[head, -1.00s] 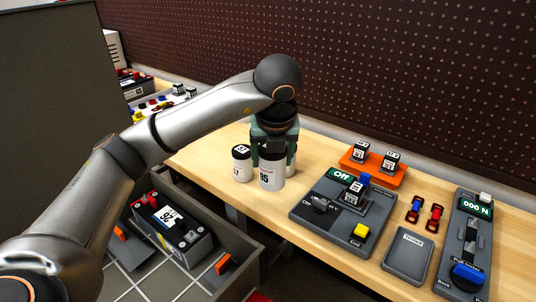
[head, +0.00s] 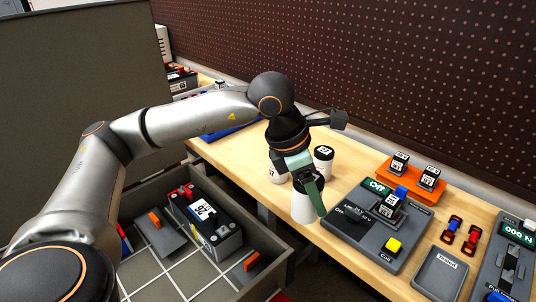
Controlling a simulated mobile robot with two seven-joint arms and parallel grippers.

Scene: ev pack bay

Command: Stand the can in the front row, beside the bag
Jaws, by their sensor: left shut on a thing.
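My left gripper (head: 308,188) is tilted and shut on a white can (head: 303,208), its fingers around the upper part. The can's lid and label are hidden by the gripper. It is near the front edge of the wooden table; I cannot tell whether its base touches the top. Two more white cans with black lids stand behind it, one on the left (head: 279,174), partly covered by my wrist, and one on the right (head: 323,159). I see no bag. My right gripper is not in view.
Right of the can is a grey test unit (head: 349,225) with a yellow button. An orange block holder (head: 412,181) stands behind it, and a grey tray (head: 440,272) lies farther right. An open grey drawer (head: 268,274) holding a battery (head: 206,219) is in front on the left.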

